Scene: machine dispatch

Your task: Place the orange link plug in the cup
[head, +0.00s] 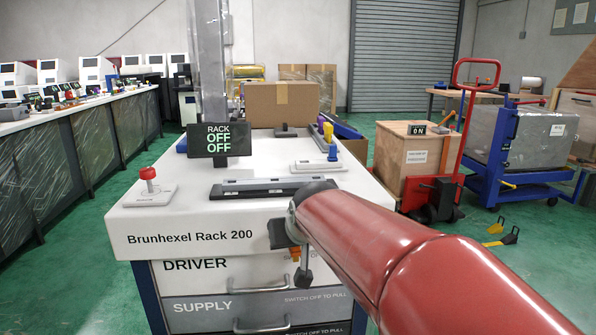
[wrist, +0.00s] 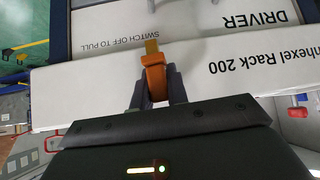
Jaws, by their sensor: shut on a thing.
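The orange link plug (wrist: 153,75) is between the two dark fingers of my gripper (wrist: 157,88) in the wrist view, with a yellowish tip pointing away. The gripper is shut on it. In the head view, my gripper (head: 291,252) hangs in front of the rack's front face, near the top drawer's right part. A small orange bit of the plug (head: 294,254) shows there, mostly hidden by my gripper. I cannot make out a cup for certain in either view.
A cardboard box (head: 282,105) stands behind. A red hand truck (head: 463,150) is right.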

